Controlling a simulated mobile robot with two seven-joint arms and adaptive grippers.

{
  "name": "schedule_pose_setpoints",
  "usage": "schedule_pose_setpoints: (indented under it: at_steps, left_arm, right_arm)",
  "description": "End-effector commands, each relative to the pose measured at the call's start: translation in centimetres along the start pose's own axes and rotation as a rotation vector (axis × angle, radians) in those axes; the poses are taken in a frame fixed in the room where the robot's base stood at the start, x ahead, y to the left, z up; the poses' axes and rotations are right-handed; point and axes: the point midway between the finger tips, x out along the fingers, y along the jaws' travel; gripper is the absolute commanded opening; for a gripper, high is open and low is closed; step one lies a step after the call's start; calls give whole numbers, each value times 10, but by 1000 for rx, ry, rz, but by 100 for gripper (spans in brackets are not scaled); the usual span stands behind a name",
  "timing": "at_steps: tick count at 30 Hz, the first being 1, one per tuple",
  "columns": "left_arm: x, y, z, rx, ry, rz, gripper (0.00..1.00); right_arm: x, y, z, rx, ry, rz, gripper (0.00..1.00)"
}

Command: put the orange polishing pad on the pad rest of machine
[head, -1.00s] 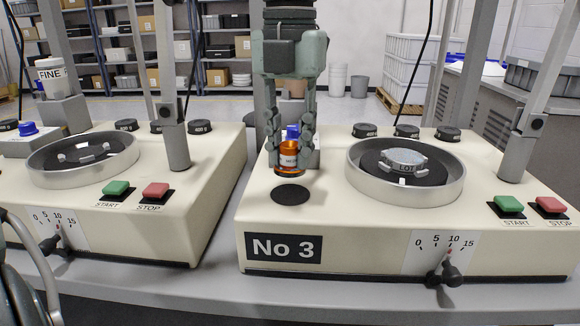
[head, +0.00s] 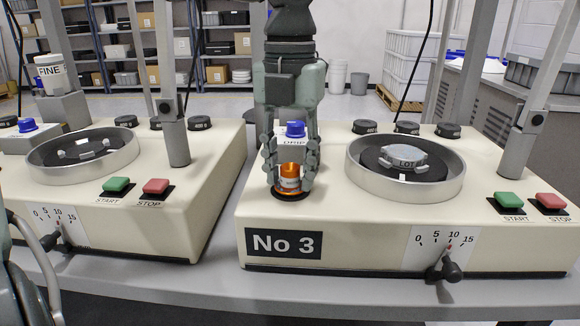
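The orange polishing pad (head: 290,184) is a small orange piece with a pale label band. The pad is at the dark round pad rest (head: 291,197) on the front left of the cream machine No 3 (head: 345,215). It covers most of the rest; I cannot tell whether it touches.
A metal-rimmed bowl (head: 405,190) with a LOT disc is to the right. Another machine (head: 100,215) stands left, across a gap.

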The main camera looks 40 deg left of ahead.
Motion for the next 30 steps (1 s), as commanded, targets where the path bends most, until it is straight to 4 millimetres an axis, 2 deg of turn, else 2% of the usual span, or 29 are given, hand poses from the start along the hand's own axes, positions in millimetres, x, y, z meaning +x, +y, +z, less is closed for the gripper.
schedule_pose_setpoints:
  at_steps: [12, 14, 24, 30]
  left_arm:
    - [-4, 0, 0, 0, 0, 0, 45]
    - [-8, 0, 1, 0, -2, 0, 45]
    - [-81, 0, 1, -1, -4, 1, 45]
    - [-112, 0, 0, 0, 0, 1, 45]
  right_arm:
    - [4, 1, 8, -3, -15, 0, 0]
    - [13, -1, 12, -8, -20, -3, 0]
    - [12, -2, 11, -6, -17, -6, 0]
    - [16, -4, 12, -3, -16, -10, 0]
